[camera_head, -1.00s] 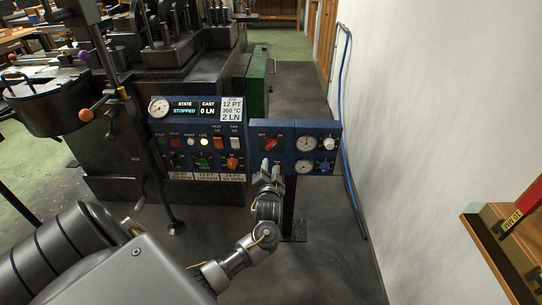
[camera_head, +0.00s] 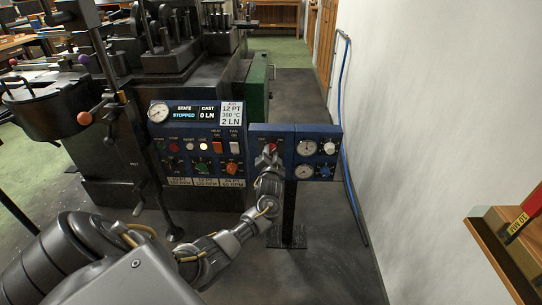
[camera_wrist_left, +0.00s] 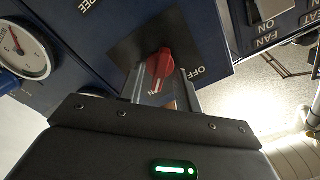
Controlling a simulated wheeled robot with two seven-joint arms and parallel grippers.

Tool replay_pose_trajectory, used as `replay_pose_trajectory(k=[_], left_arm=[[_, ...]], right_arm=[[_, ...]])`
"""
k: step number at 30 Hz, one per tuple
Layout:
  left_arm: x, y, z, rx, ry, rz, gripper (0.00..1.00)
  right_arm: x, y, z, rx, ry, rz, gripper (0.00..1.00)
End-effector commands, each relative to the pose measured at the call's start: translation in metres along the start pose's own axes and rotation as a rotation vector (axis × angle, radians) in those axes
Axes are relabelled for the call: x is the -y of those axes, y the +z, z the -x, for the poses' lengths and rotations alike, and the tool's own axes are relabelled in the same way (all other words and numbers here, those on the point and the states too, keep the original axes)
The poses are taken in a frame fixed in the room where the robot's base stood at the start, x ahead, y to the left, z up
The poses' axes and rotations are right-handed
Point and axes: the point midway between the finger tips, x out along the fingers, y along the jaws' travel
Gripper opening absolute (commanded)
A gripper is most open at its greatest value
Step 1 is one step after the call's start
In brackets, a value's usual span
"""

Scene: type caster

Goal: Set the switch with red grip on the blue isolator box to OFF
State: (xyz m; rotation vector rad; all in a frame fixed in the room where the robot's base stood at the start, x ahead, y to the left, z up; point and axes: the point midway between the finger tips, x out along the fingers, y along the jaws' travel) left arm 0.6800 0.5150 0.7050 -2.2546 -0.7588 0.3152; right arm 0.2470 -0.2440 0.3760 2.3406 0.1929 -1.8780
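The blue isolator box (camera_head: 259,133) stands on a post beside the machine's control panel. Its switch with red grip (camera_wrist_left: 162,70) sits on a dark plate in the left wrist view, with its white-marked end toward the ON label (camera_wrist_left: 152,92). The OFF label (camera_wrist_left: 196,72) is to the right of it. My left gripper (camera_head: 268,157) is in front of the box and largely hides the switch in the head view. In the wrist view its two fingers (camera_wrist_left: 162,88) stand on either side of the red grip, with gaps visible. My right gripper is not in view.
A blue panel with gauges (camera_head: 306,148) and knobs adjoins the box on the right. The machine's control panel (camera_head: 198,140), with lamps, switches and a display, is on the left. A white wall (camera_head: 420,130) with a blue hose (camera_head: 346,120) bounds the right side.

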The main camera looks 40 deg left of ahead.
Motion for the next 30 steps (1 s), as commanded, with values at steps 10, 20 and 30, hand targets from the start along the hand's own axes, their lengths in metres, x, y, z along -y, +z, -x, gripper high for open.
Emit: replay_pose_trajectory(k=[10, 20, 30], left_arm=[[0.0003, -0.0001, -0.0002, 0.000, 0.000, 0.000, 0.18], [0.0002, 0.0000, 0.0000, 0.000, 0.000, 0.002, 0.00], [0.0004, 0.0003, 0.0001, 0.002, -0.001, 0.114, 0.00]], right_arm=[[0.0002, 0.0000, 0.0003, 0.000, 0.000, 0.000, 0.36], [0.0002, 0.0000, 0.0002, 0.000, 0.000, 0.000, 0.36], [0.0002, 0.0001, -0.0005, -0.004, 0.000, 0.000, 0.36]])
